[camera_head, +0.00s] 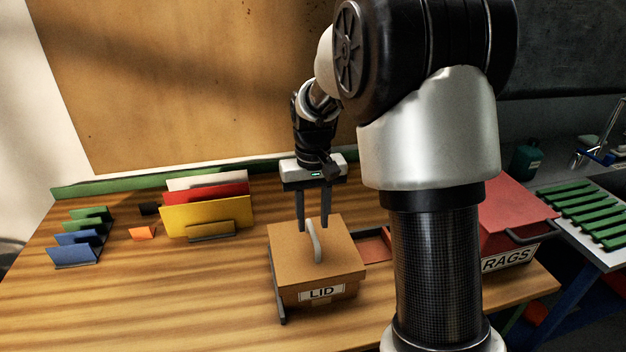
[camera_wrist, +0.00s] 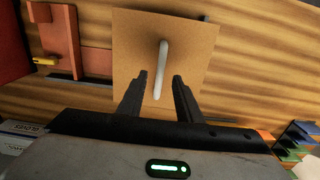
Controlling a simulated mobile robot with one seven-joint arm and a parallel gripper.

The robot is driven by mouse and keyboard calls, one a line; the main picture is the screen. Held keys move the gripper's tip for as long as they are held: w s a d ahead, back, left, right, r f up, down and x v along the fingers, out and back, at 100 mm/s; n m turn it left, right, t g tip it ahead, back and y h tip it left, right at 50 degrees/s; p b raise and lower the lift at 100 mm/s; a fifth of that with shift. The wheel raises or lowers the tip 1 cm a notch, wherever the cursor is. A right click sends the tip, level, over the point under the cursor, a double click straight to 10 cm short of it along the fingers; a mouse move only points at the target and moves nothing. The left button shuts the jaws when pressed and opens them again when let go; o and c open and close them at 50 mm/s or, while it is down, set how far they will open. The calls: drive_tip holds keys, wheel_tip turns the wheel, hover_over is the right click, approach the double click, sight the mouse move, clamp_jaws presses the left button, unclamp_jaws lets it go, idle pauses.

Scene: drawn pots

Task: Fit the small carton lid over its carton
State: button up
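In the wrist view the lid (camera_wrist: 195,45) lies below my gripper (camera_wrist: 160,76), with the handle (camera_wrist: 162,60) lined up between the separated fingertips.
A red box labelled RAGS (camera_head: 515,215) is to the right, partly behind my arm. Yellow, red and white folders (camera_head: 205,215) stand in a rack at left. The front left tabletop (camera_head: 150,310) is clear.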

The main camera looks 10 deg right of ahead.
wheel_tip(320, 180, up, 13)
drive_tip(key=shift+f, duration=0.15)
drive_tip(key=s+r+t+p, duration=0.1)
drive_tip(key=s+t, duration=0.4)
drive_tip(key=s, duration=1.8)
drive_tip(key=shift+r+t, duration=0.3)
drive_tip(key=shift+r, duration=0.35)
drive_tip(key=shift+w, duration=0.1)
